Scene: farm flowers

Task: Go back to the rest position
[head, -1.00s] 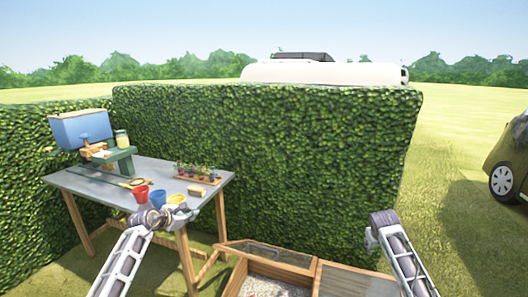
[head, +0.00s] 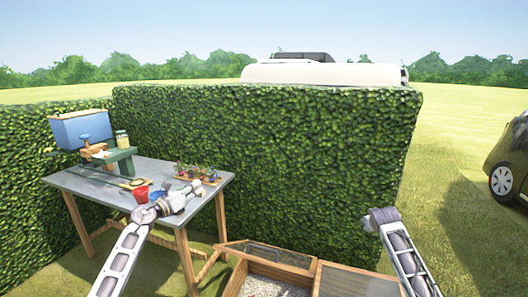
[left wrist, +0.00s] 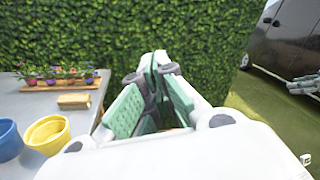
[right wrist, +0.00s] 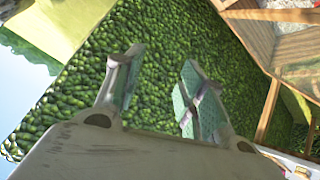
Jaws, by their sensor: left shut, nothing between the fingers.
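My left gripper (head: 196,187) shows in the head view over the right part of the grey table (head: 90,182). In the left wrist view its green-padded fingers (left wrist: 158,62) meet at the tips with nothing between them. My right arm shows at the right of the head view, but its gripper is not clear there. In the right wrist view the right gripper (right wrist: 157,65) has its fingers apart and empty, in front of the hedge.
The table holds a red pot (head: 140,192), a blue pot (left wrist: 8,140), a yellow pot (left wrist: 47,133), a flower tray (left wrist: 50,83) and a small wooden block (left wrist: 73,101). A wooden cold frame (head: 268,268) stands low in front. A hedge (head: 280,160) rises behind.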

